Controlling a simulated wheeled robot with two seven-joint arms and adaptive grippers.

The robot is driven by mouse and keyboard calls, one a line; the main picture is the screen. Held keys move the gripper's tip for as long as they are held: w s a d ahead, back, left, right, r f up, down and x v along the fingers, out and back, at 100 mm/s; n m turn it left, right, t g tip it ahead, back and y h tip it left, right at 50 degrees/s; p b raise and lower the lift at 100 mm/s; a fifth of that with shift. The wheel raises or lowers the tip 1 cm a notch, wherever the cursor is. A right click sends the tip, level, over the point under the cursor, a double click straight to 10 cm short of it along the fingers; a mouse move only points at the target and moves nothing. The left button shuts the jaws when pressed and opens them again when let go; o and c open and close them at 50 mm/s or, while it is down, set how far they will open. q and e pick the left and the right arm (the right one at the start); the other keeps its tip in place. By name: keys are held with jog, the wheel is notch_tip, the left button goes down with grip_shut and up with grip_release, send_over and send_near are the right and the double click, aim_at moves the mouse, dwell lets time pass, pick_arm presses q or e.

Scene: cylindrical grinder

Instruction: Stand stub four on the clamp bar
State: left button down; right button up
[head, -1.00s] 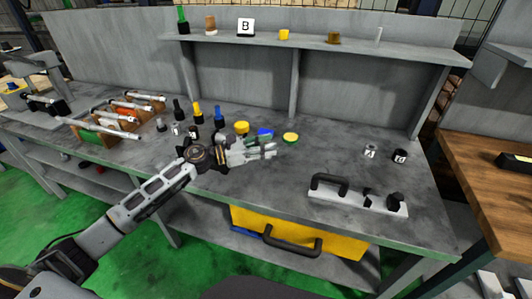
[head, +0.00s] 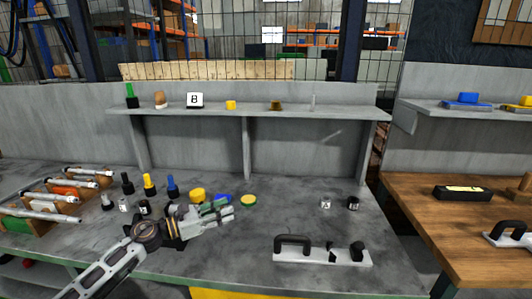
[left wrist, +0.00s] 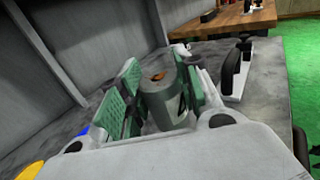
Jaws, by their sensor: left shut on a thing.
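A dark mark shows on the stub's side, but I cannot read a number. In the head view the fingers mostly hide it. The clamp bar (head: 345,257) is a pale bar with a black arched handle (head: 292,241) and black knob (head: 357,248). It lies near the bench's front edge, right of the gripper. My right gripper is out of view.
Two small marked stubs, one light (head: 326,203) and one black (head: 352,202), stand behind the clamp bar. Bottles (head: 150,185), a yellow piece (head: 197,195) and the disc (head: 249,200) are near the gripper. A tube rack (head: 45,212) is at left. The bench between gripper and bar is clear.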

pick_arm(q)
jog(key=shift+r+p, duration=2.1)
jog(key=shift+r, duration=0.3)
notch_tip(320, 180, up, 17)
jog(key=p, duration=1.6)
jog(key=shift+f+p, duration=0.15)
jog(key=shift+p, duration=0.2)
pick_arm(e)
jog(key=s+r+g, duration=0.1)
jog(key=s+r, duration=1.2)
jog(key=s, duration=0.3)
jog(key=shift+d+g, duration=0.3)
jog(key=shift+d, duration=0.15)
pick_arm(q)
jog(key=shift+r, duration=0.2)
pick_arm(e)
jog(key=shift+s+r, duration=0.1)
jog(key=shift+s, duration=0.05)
